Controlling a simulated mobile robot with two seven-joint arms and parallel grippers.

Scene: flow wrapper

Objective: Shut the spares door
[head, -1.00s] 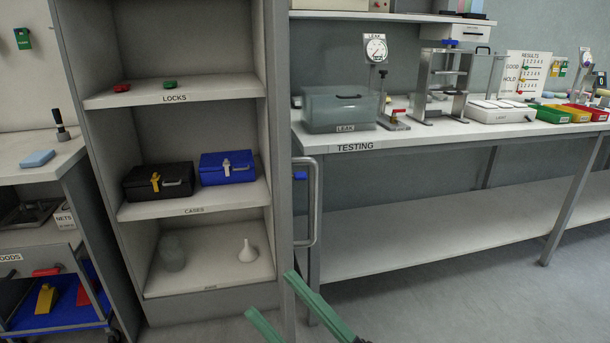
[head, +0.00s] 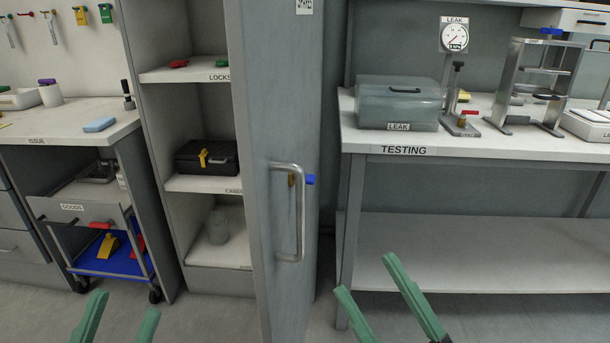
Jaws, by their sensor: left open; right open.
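The grey spares door (head: 268,110) is partly open and stands across the right part of the shelf cabinet (head: 222,283). Its upright bar handle (head: 301,215) is on its face, with a small blue piece (head: 310,180) beside it. The left part of the shelves still shows. My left gripper (head: 125,303) is open and empty at the bottom left, left of the door and apart from the handle. My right gripper (head: 365,274) is open and empty at the bottom, right of the door and its handle, in front of the testing bench.
The cabinet shelves hold a black case (head: 206,158), a red lock (head: 178,63) and a dim jar (head: 218,226). The testing bench (head: 480,142) stands close on the right. A blue trolley (head: 125,262) is under the issue bench (head: 60,125) at left.

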